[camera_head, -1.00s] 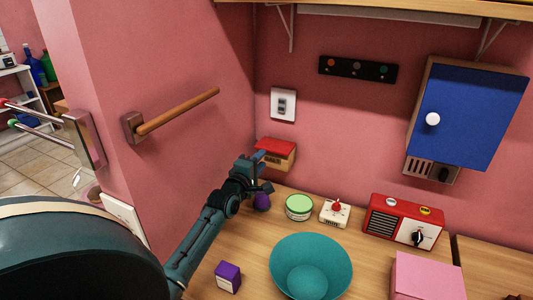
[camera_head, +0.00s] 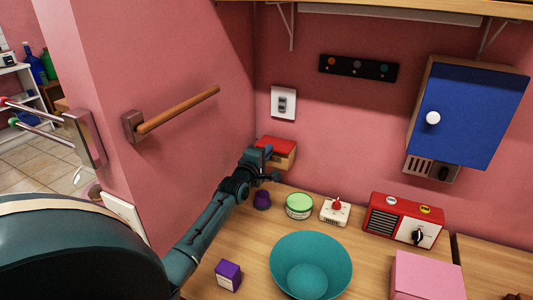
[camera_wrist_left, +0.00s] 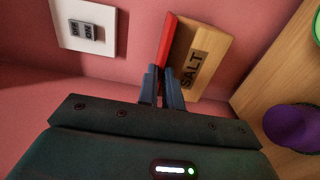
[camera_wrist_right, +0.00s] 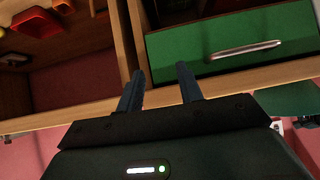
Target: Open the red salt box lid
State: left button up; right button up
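The salt box is wooden with a red lid (camera_head: 277,145) and stands in the back left corner by the wall. The lid looks down on the box. In the left wrist view the wooden front (camera_wrist_left: 198,62) reads SALT, and the red lid (camera_wrist_left: 167,40) shows as a thin strip. My left gripper (camera_head: 266,155) is at the near side of the box. Its fingers (camera_wrist_left: 161,72) are close together at the lid's edge, with a narrow gap; whether they pinch the lid is unclear. My right gripper (camera_wrist_right: 160,80) is open and empty, facing a green drawer (camera_wrist_right: 230,45).
A purple item (camera_head: 262,200), a green-lidded tub (camera_head: 299,206), a white timer (camera_head: 335,212) and a red radio (camera_head: 403,221) stand along the counter. A teal bowl (camera_head: 330,250) and a purple box (camera_head: 228,275) are nearer. A wooden rail (camera_head: 178,110) juts from the left wall.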

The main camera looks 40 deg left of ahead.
aim_at(268, 142)
pick_arm(q)
jog(key=shift+r, duration=0.1)
grip_shut()
jog(key=r+g, duration=0.3)
jog(key=shift+w+h, duration=0.25)
jog(key=shift+h, duration=0.15)
jog(key=shift+w+a+r+g+h, duration=0.1)
jog(key=shift+w+r+g+h, duration=0.15)
jog(key=shift+r+g, duration=0.55)
jog(key=shift+w+a+r+g+h, duration=0.15)
jog(key=shift+w+r+g, duration=0.25)
jog(key=shift+g, duration=0.7)
jog(key=shift+d, duration=0.1)
